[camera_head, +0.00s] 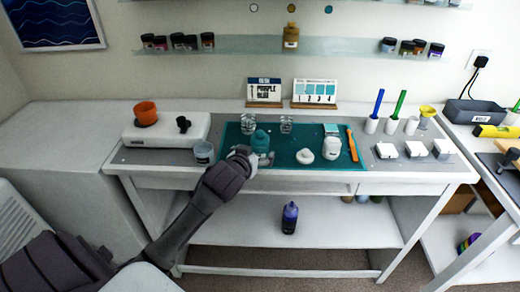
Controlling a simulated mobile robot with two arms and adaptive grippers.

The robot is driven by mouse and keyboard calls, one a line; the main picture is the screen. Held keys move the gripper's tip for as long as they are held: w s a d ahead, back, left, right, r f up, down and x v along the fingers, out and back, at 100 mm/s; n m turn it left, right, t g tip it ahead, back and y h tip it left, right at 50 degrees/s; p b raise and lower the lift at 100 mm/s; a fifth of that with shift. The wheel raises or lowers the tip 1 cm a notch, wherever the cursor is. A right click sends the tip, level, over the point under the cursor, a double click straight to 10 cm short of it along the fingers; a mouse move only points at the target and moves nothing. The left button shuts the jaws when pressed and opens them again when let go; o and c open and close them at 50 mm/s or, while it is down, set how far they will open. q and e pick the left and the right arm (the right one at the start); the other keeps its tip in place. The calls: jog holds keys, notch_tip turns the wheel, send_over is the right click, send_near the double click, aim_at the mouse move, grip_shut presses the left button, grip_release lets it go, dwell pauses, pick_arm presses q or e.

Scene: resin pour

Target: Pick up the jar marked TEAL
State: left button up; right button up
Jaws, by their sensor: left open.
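A squat teal jar (260,138) stands on the teal mat (288,161) on the white bench, just beyond my left gripper. Its lower part is partly hidden by the gripper, and I cannot read any label on it. My left gripper (254,157) is open at the front left part of the mat, close to the jar. I cannot tell whether a finger touches the jar. My right gripper is not in view.
Two clear cups (248,124) (286,124) stand behind the jar. A white jar (332,149) and a white lid-like piece (304,156) are to the right, with an orange stick (352,144). A pale tub (204,153) stands left. A dark purple bottle (289,217) is on the lower shelf.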

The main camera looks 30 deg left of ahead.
aim_at(257, 151)
pick_arm(q)
jog(key=x, duration=0.5)
jog(key=shift+f+p, duration=0.15)
jog(key=shift+p, duration=0.15)
jog(key=c, duration=1.4)
jog(key=shift+c, duration=0.6)
jog(key=shift+r, duration=0.2)
